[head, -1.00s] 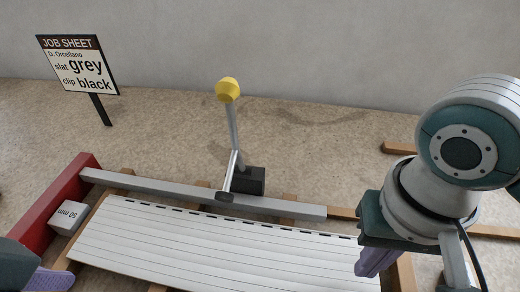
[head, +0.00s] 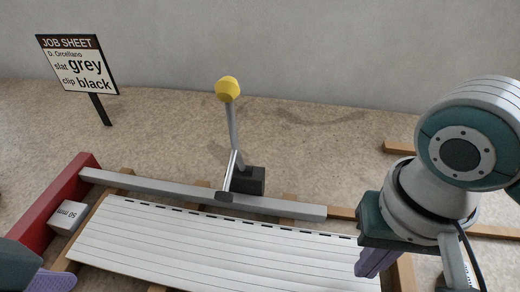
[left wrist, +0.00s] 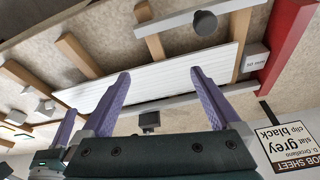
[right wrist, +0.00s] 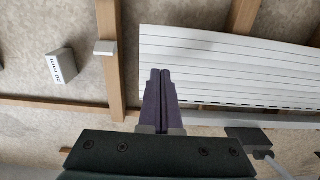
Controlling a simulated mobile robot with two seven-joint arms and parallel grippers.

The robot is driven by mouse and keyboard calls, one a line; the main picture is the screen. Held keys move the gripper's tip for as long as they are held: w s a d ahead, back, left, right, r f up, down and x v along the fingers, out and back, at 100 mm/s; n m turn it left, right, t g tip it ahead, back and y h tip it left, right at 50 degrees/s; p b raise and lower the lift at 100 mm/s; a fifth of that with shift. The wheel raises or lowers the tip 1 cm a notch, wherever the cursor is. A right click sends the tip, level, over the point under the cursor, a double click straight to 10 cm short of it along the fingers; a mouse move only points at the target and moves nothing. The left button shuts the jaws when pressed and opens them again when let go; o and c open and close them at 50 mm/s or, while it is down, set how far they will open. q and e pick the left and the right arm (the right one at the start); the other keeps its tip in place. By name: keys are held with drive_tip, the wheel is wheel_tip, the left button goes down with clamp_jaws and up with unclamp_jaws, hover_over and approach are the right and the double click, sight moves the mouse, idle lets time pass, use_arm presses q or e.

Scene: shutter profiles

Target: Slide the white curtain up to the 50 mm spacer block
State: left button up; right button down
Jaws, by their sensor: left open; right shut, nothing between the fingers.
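The white slatted curtain (head: 220,245) lies flat on wooden battens. The spacer block marked 50 mm (head: 69,217) sits against the red end bar (head: 62,205) at the left. A strip of batten shows between the curtain's left edge and the block, so they are apart. My right gripper (head: 368,264) is shut and empty at the curtain's right end. In the right wrist view its fingertips (right wrist: 161,72) overlap the curtain's near corner; contact is unclear. My left gripper (left wrist: 160,76) is open and empty; its fingers appear in front of the curtain. It only partly shows in the head view (head: 50,282).
A grey rail (head: 270,206) runs behind the curtain. A lever with a yellow knob (head: 228,89) stands at a black block (head: 250,181). A block marked 20 mm (right wrist: 55,67) lies beyond the curtain's right end. The job sheet sign (head: 78,62) stands back left.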

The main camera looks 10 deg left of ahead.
drive_tip(key=shift+f+b, duration=0.55)
drive_tip(key=shift+f, duration=0.45)
drive_tip(key=shift+r+p, duration=0.65)
drive_tip(key=shift+p, duration=0.35)
drive_tip(key=shift+d, duration=0.1)
drive_tip(key=shift+d, duration=0.25)
drive_tip(key=shift+w+d+p, duration=0.1)
drive_tip(key=shift+d+p, duration=0.95)
drive_tip(key=shift+d, duration=1.2)
drive_tip(key=shift+f+b, duration=0.55)
drive_tip(key=shift+f, duration=0.35)
